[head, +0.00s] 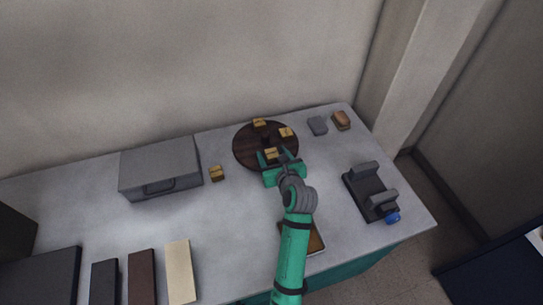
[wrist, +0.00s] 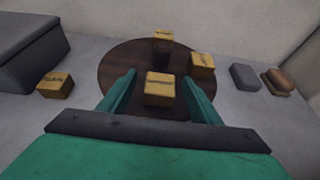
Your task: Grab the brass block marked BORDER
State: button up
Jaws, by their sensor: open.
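A brass block (wrist: 159,88) with a dark word on its top stands on the round dark wooden board. The word looks like BORDER, but it is too small to read for certain. My gripper (wrist: 159,78) is open, with one finger on each side of this block and a gap on both sides. In the head view my gripper (head: 271,154) reaches over the board's near edge. Two more brass blocks stand farther back on the board, one at the back (wrist: 160,37) and one at the right (wrist: 202,65). Their words are not readable.
Another brass block (head: 217,173), perhaps marked PLAIN, stands on the table left of the round board (head: 243,150). A dark knob (wrist: 161,55) stands at the board's middle. A grey case (head: 160,167) is at left; a dark stand (head: 372,194) is at right.

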jog(key=shift+w+a+f, duration=0.1)
jog(key=shift+w+f, duration=0.05)
jog(key=shift+w, duration=0.45)
